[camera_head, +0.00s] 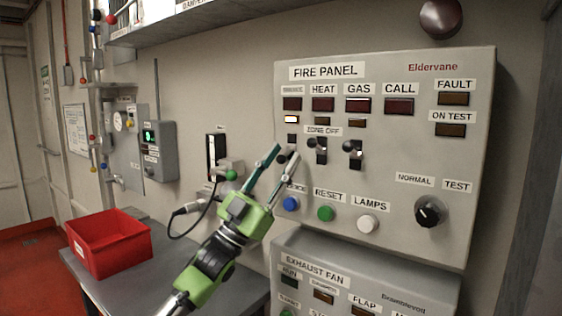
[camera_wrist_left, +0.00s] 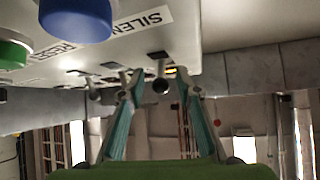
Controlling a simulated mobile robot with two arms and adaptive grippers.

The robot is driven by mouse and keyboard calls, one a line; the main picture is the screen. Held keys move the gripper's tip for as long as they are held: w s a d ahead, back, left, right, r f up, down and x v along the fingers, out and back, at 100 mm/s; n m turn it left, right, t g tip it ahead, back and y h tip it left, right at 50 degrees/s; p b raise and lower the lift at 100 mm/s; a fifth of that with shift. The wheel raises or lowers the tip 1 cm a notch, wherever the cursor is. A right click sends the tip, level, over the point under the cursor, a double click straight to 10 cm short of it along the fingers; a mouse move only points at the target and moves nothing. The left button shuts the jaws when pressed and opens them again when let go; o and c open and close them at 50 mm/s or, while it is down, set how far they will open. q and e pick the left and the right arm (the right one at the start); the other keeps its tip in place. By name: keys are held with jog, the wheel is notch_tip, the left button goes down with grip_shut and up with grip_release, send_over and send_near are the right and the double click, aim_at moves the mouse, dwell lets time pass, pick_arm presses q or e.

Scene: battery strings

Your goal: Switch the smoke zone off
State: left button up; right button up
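The grey fire panel (camera_head: 385,236) has a row of zone-off switches under the labels smoke, heat and gas. The smoke switch (camera_head: 283,158) is at the left, its dark lever end partly hidden by my fingers. My right gripper is not in view.
The heat switch (camera_head: 314,144) and gas switch (camera_head: 351,147) are close by on the right. Blue (camera_head: 291,203), green (camera_head: 325,213) and white (camera_head: 367,223) buttons sit below. An exhaust fan panel (camera_head: 376,277) is underneath. A red bin (camera_head: 108,245) stands on the bench at left.

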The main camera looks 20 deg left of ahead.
pick_arm(q)
jog(key=v, duration=1.2)
dwell(0.3)
